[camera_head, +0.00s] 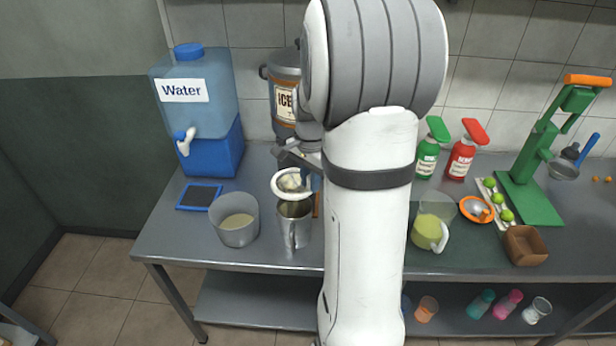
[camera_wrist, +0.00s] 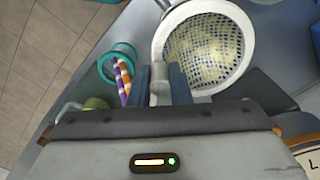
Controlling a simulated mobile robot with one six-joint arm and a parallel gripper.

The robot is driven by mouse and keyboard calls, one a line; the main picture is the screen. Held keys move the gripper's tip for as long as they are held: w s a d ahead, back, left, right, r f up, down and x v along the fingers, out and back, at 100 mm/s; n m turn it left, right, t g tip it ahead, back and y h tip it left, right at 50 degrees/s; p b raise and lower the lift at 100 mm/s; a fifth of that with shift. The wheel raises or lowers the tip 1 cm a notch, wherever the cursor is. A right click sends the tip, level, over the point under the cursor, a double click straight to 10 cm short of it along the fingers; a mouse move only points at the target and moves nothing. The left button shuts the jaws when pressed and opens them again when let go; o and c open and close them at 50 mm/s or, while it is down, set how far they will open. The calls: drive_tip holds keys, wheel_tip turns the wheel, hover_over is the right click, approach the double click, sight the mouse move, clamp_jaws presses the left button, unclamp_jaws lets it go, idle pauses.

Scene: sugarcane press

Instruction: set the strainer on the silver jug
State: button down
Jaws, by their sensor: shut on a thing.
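The strainer (camera_head: 289,183) has a white rim and a pale mesh bowl. It shows large in the wrist view (camera_wrist: 205,48), with its handle between my fingers. My gripper (camera_wrist: 162,82) is shut on that handle. In the head view my gripper (camera_head: 312,178) is partly hidden by my arm, at the strainer's right. The silver jug (camera_head: 294,232) stands upright on the counter, its handle toward the front. The strainer appears just above and slightly left of the jug's mouth, overlapping its back rim in the picture. I cannot tell whether they touch. I cannot make out the jug in the wrist view.
A grey pot (camera_head: 236,222) with pale liquid stands just left of the jug. The water dispenser (camera_head: 196,105) and ice container (camera_head: 284,85) stand behind. A glass pitcher of green juice (camera_head: 428,228) is right of my arm. A teal cup (camera_wrist: 104,68) holds striped straws.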

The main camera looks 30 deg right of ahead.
wheel_tip(320, 180, down, 8)
drive_tip(key=b, duration=0.5)
drive_tip(key=shift+r, duration=0.15)
idle(0.7)
drive_tip(key=c, duration=0.8)
unclamp_jaws()
drive_tip(key=shift+o, duration=0.2)
drive_tip(key=shift+r+p, duration=2.4)
drive_tip(key=shift+r, duration=1.05)
drive_tip(key=shift+a, duration=0.15)
